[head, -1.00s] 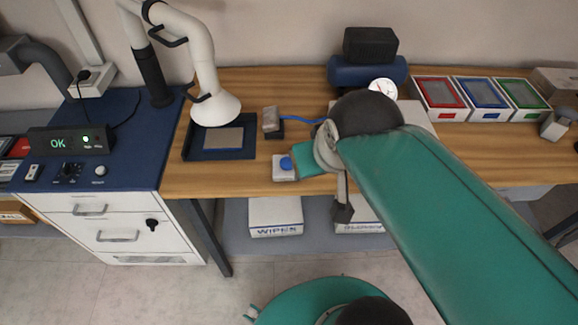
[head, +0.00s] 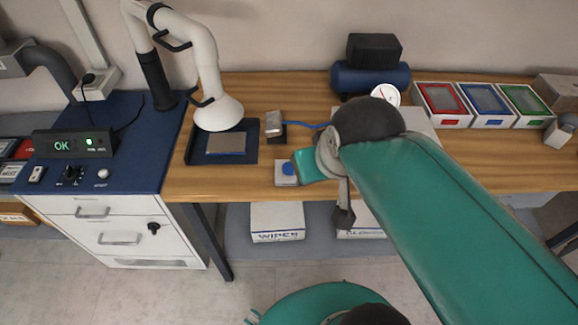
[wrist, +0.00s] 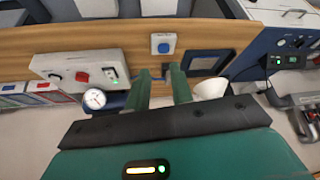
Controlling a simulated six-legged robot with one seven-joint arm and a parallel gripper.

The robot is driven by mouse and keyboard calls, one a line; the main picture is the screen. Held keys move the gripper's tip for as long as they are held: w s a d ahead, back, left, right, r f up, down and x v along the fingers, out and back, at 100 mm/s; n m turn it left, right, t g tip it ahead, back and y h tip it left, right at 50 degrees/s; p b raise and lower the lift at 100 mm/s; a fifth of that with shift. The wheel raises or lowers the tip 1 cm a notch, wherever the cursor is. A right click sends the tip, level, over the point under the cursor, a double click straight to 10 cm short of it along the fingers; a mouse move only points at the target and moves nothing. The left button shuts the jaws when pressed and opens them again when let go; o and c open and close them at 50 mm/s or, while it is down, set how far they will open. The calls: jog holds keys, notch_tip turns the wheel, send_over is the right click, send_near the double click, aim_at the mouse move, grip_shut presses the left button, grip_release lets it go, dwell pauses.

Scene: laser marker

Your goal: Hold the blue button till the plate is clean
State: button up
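The blue button (head: 289,168) sits on a small white box at the front edge of the wooden bench. It also shows in the wrist view (wrist: 164,47), ahead of my fingertips. The plate (head: 226,143) is a flat grey-brown rectangle in a dark tray, left of the button, beside the white hood of a jointed duct. Any marks on it are too small to tell. My gripper (head: 302,166) is just right of the button in the head view. In the wrist view its green fingers (wrist: 161,68) stand apart with nothing between them. I cannot tell whether a finger touches the button.
A control box (head: 72,144) on the blue cabinet top shows a green "OK". A grey block (head: 273,124) with a blue hose stands behind the button. The white hood (head: 218,113) is by the tray. Red, blue and green bins (head: 484,106) stand at the right.

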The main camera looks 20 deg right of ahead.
grip_shut()
dwell(1.5)
